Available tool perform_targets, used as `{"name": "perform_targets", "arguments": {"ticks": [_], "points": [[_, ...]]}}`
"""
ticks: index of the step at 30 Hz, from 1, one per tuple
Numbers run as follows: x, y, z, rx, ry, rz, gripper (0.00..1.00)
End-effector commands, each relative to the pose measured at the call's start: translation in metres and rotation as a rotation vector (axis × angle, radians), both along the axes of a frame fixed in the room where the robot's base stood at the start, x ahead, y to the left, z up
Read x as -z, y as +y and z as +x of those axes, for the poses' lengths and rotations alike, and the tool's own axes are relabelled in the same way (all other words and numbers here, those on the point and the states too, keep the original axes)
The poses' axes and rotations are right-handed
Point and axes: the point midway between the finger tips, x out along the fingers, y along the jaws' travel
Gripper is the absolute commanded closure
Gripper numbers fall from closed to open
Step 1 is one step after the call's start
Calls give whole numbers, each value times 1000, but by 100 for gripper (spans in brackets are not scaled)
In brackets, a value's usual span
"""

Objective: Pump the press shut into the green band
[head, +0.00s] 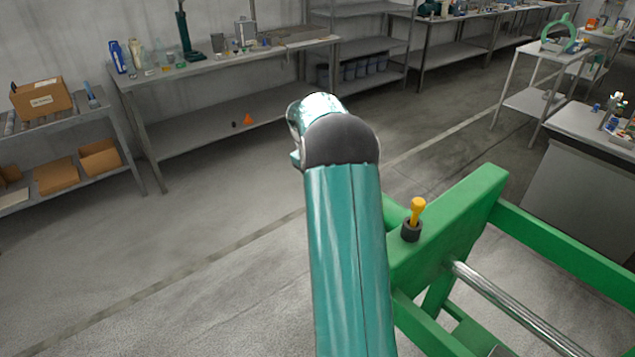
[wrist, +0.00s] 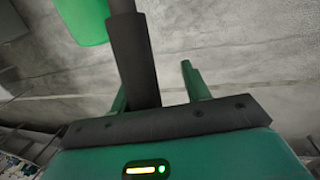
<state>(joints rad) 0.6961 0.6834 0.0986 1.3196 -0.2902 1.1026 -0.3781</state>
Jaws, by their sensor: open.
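The green press frame (head: 450,225) stands at the right of the head view, with a steel rod (head: 520,310) across it. A yellow-orange knob (head: 416,212) sits upright in a dark collar on the frame. In the wrist view, my gripper (wrist: 158,82) is open, with two green fingers apart. A dark cylindrical bar (wrist: 131,55), perhaps the pump lever, stands between them, close to the left finger and partly covering it. I cannot tell whether they touch. A green part (wrist: 82,20) shows at its upper left. My arm hides the gripper in the head view. No green band is visible.
A grey workbench (head: 225,55) with bottles stands at the back. Shelves with cardboard boxes (head: 42,98) are at the left. A white table (head: 600,125) and a trolley (head: 540,70) stand at the right. The floor left of the press is clear.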

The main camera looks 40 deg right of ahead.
Motion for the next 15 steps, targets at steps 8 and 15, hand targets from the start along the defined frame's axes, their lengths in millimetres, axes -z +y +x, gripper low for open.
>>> {"name": "perform_targets", "arguments": {"ticks": [8,15], "points": [[-64,17,10,-10,-9,0,55],[-100,27,14,-16,-13,2,55]]}}
